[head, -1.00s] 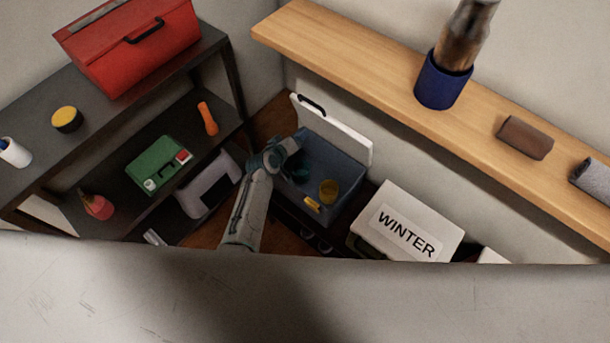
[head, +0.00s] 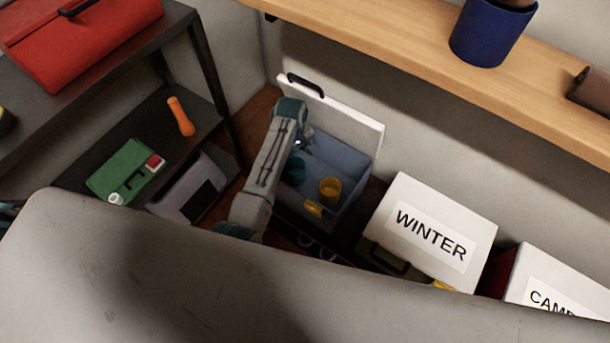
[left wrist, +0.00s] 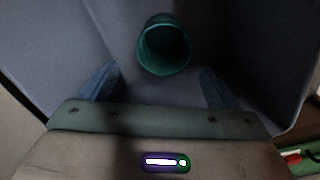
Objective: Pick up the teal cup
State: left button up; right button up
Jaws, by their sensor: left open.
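The teal cup (head: 294,171) sits inside the open blue box (head: 345,160), at its left side. It also shows in the left wrist view (left wrist: 165,50), its round mouth facing the camera, ahead of and between my fingers. My left gripper (head: 303,144) reaches into the box above the cup, partly hidden by my own arm. In the left wrist view its two fingers (left wrist: 157,84) are spread, with nothing between them. The cup appears apart from both fingers. My right gripper is not in view.
A yellow cup (head: 330,190) stands right of the teal cup. The box's white lid (head: 340,110) is raised at the back. A WINTER box (head: 430,235) stands to the right. A wooden shelf (head: 400,50) hangs above. A dark rack (head: 205,80) stands left.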

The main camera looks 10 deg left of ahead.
aim_at(295, 167)
pick_arm(q)
jog(key=f, duration=0.7)
jog(key=shift+s+f, duration=0.2)
jog(key=shift+s, duration=0.1)
jog(key=shift+c, duration=0.2)
jog(key=c, duration=1)
